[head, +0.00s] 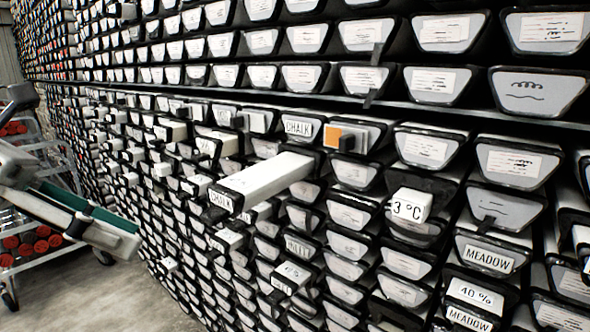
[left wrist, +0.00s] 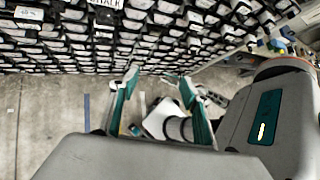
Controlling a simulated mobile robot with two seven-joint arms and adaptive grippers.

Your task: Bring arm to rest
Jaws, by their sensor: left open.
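My left gripper (head: 112,222) is at the left of the head view, with grey and teal fingers pointing down and right. It is empty and stands clear of the wall of liners. In the left wrist view my left gripper (left wrist: 160,78) shows its two fingers spread apart with nothing between them. A long white liner labelled CHALK (head: 265,180) sticks out of the wall, to the right of the gripper and apart from it. My right gripper is not in view.
The wall of core liners (head: 350,215) fills the middle and right, with several ends jutting out, among them one marked 3 °C (head: 410,205). A wheeled rack (head: 30,238) with red round-ended items stands behind my left arm. Bare concrete floor (head: 118,292) lies below.

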